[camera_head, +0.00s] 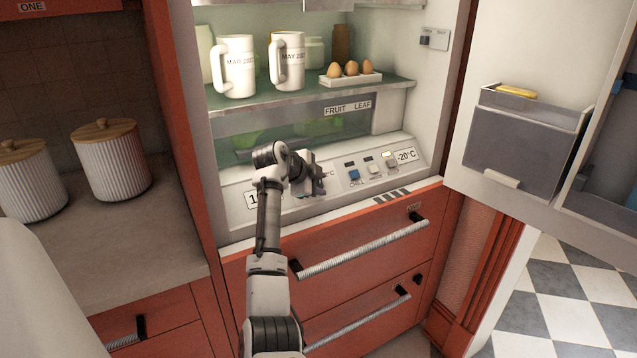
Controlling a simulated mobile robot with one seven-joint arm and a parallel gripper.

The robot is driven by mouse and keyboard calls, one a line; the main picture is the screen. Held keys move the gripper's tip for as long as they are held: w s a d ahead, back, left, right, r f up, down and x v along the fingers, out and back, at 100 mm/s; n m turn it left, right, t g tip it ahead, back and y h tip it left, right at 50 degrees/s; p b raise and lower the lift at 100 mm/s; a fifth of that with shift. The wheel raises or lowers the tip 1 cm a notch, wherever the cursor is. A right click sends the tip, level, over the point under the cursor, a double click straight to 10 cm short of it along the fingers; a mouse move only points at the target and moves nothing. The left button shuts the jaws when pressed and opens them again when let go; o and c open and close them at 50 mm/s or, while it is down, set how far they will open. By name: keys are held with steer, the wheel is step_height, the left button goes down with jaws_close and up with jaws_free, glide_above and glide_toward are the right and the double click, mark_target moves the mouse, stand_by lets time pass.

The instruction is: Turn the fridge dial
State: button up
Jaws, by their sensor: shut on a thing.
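The open fridge has a sloped pale control panel (233,199) below its shelf, with temperature labels printed on it; the one at the right reads -20°C (407,156). My gripper (314,182) is at the left-middle part of this panel, between a label at the left that starts with 1 and one ending in °C. It is shut on the fridge dial there. The gripper and wrist hide the dial, so I cannot make out its pointer or setting.
Right of my gripper are a blue button (353,175) and pale buttons (373,168). Above is a glass shelf (300,94) with white mugs (235,66) and an egg tray (350,79). Below is a red drawer (350,245) with a bar handle. The open fridge door (462,163) stands right.

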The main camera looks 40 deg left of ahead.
steer(key=o, duration=1)
steer(key=b+v, duration=0.3)
steer(key=v, duration=1)
steer(key=shift+s+r, duration=0.25)
steer(key=shift+s, duration=0.05)
